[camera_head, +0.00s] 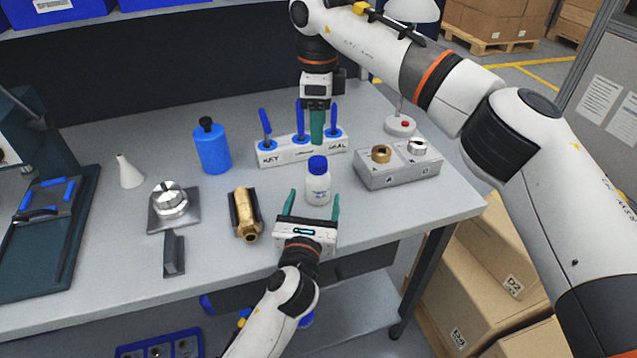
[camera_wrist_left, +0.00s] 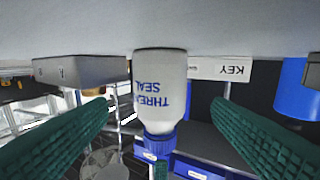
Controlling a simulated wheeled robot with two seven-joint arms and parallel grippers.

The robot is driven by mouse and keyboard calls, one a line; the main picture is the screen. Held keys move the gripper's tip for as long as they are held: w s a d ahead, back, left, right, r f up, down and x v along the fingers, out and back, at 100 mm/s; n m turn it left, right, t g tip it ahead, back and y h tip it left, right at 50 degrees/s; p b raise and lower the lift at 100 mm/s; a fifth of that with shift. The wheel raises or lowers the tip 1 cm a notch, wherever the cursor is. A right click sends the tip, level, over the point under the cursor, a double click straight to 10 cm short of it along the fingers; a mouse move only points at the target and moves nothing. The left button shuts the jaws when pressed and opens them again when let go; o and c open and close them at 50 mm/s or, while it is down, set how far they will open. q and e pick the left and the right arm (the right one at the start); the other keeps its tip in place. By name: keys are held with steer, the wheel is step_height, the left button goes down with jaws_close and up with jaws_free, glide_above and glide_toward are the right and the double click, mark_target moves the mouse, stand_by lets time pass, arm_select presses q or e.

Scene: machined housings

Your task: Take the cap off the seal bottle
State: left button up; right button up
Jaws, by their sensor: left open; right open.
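The seal bottle (camera_head: 318,187) is white and stands upright on the table. Its blue cap (camera_head: 318,165) is on. In the left wrist view, which is upside down, the bottle (camera_wrist_left: 160,85) with blue "THREAD SEAL" print shows between the fingers, its cap (camera_wrist_left: 160,146) lowest. My left gripper (camera_head: 313,201) is open, its green fingers pointing at the bottle from the front, with gaps on both sides. My right gripper (camera_head: 317,138) hangs fingers down behind and above the bottle, apart from the cap. Its fingers overlap in view.
Behind the bottle is a white rack (camera_head: 283,152) labelled KEY and SEAL with blue-handled tools. A grey block (camera_head: 398,172) with metal fittings stands right. A brass part (camera_head: 245,214) in a holder and a blue bottle (camera_head: 211,150) stand left. Table is clear right of the left gripper.

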mark_target(319, 177)
arm_select(q)
steer(key=w, duration=0.5)
steer(key=w+d, duration=0.1)
steer(key=w, duration=0.1)
steer(key=shift+w+d, duration=0.1)
steer(key=shift+w, duration=0.25)
arm_select(e)
steer(key=shift+s, duration=0.1)
